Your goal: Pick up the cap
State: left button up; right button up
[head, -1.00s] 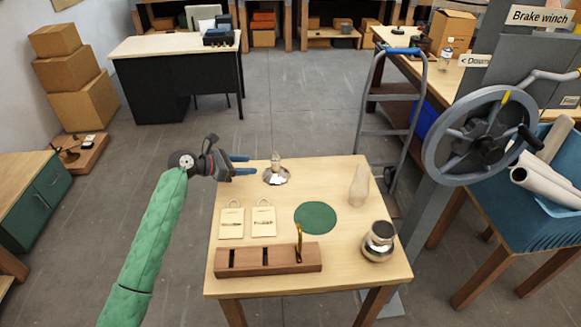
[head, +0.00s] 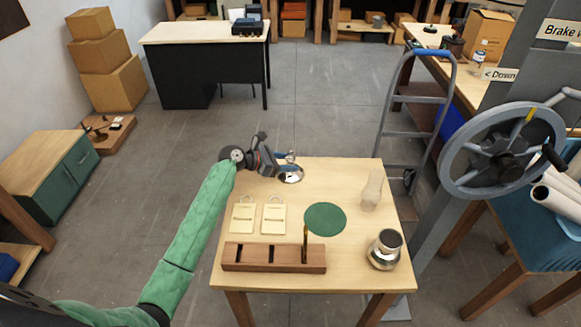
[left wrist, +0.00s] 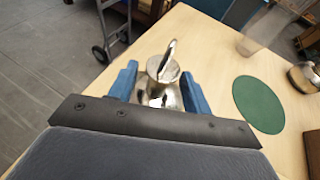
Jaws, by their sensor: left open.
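A shiny metal piece with a round top and a thin upright tab, which looks like the cap (left wrist: 163,68), stands between my left fingers in the left wrist view. In the head view its round metal part (head: 291,175) shows at the table's far left edge, partly hidden by my gripper. My left gripper (head: 287,158) reaches over that edge. Its blue fingers (left wrist: 157,88) are open on either side of the metal piece, and contact is not clear. My right gripper is not in view.
The wooden table (head: 350,265) also holds a green round mat (head: 325,218), a clear bulb-shaped piece (head: 372,190), a metal jar (head: 385,250), two pale tags (head: 273,218) and a slotted wooden block (head: 272,258). A hand truck (head: 412,120) stands behind the table.

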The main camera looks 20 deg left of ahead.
pick_arm(q)
jog(key=shift+w+d+f, duration=0.3)
jog(key=shift+w+d, duration=0.1)
jog(key=shift+d, duration=0.15)
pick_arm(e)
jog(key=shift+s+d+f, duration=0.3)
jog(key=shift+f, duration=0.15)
pick_arm(q)
jog(key=c, duration=0.9)
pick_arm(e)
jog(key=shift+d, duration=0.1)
pick_arm(q)
jog(key=shift+r, duration=0.15)
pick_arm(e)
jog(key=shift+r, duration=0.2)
